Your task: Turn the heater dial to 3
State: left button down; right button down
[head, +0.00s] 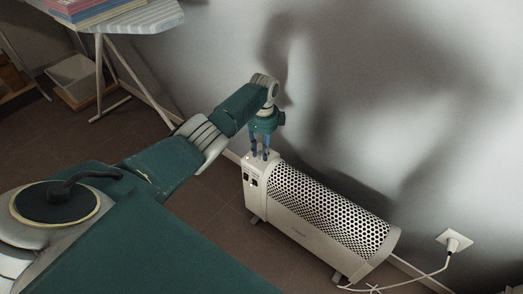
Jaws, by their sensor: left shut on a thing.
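A white convector heater (305,232) with a perforated top grille stands on the floor along the wall. Its left end panel carries small dark switches and a small lit spot. My left gripper (259,157) points down onto the top of that end, with its fingers close together. The heater dial is hidden between the fingers or too small to make out, and its setting cannot be read. My right gripper is not in view.
A wall socket (454,241) with a white cable is at the lower right. An ironing board (140,17) with folded cloths stands at the upper left. A tray-like box (77,80) is beneath it. Brown floor is clear left of the heater.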

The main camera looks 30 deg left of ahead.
pick_arm(q)
jog(key=c, duration=1.4)
grip_release()
jog(key=shift+c, duration=0.2)
jog(key=shift+r, duration=0.1)
notch_tip(320, 180, up, 12)
jog(key=shift+w, duration=0.4)
